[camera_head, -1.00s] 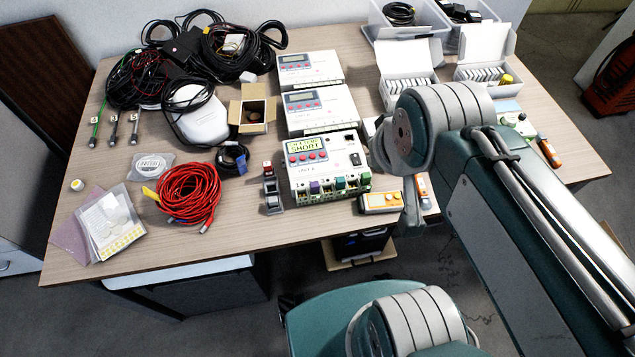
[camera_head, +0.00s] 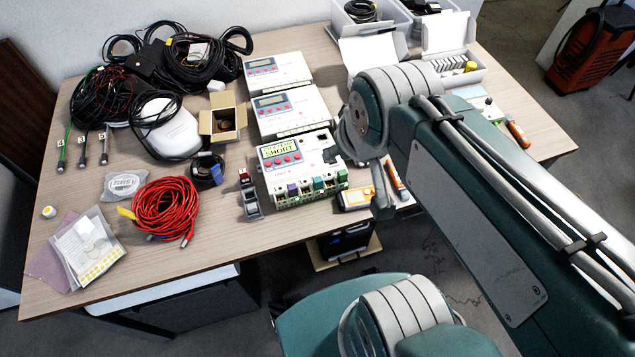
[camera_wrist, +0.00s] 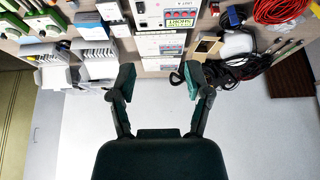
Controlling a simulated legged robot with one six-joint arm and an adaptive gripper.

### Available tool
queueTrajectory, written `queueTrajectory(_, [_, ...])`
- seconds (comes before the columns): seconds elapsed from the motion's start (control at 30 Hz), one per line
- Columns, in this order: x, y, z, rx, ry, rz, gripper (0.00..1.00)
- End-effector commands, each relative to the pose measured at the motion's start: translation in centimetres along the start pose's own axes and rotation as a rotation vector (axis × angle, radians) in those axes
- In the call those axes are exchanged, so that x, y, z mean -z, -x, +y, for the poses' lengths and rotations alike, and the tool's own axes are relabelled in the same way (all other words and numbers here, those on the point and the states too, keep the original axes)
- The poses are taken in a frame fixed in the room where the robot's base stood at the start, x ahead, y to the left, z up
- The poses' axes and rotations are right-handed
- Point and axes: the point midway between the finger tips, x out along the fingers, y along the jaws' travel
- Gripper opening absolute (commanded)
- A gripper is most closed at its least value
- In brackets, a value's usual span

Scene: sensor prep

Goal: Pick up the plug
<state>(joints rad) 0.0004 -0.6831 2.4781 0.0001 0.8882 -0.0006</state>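No single item is plainly the plug. A black coiled cable with a blue end (camera_head: 206,166) lies left of the front white unit, and this blue end also shows in the wrist view (camera_wrist: 235,18). Purple, blue and green connectors (camera_head: 318,186) sit along the front edge of the front white unit (camera_head: 295,164), whose yellow screen reads "SHORT". The unit is upside down at the top of the wrist view (camera_wrist: 168,15). My gripper (camera_wrist: 160,80) is open, its fingers wide apart with nothing between them.
The wooden table (camera_head: 120,276) has bare room at its front left. A red cable coil (camera_head: 165,208), an open cardboard box (camera_head: 222,124) and black cable bundles (camera_head: 195,58) stand around the units. White boxes stand at the back right.

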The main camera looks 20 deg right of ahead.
Motion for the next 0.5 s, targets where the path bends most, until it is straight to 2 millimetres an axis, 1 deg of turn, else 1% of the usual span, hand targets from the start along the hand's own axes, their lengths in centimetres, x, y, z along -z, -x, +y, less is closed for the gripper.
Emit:
queueTrajectory(0.03, [0.6,-1.0,0.0,0.0,0.0,-0.03,0.71])
queueTrajectory(0.2, [2.6,-4.4,0.1,-0.001,0.0,-0.121,0.71])
queueTrajectory(0.37, [4.1,-8.3,0.1,-0.001,0.0,-0.205,0.71])
queueTrajectory(0.5, [4.8,-12.0,0.2,-0.001,0.0,-0.278,0.71])
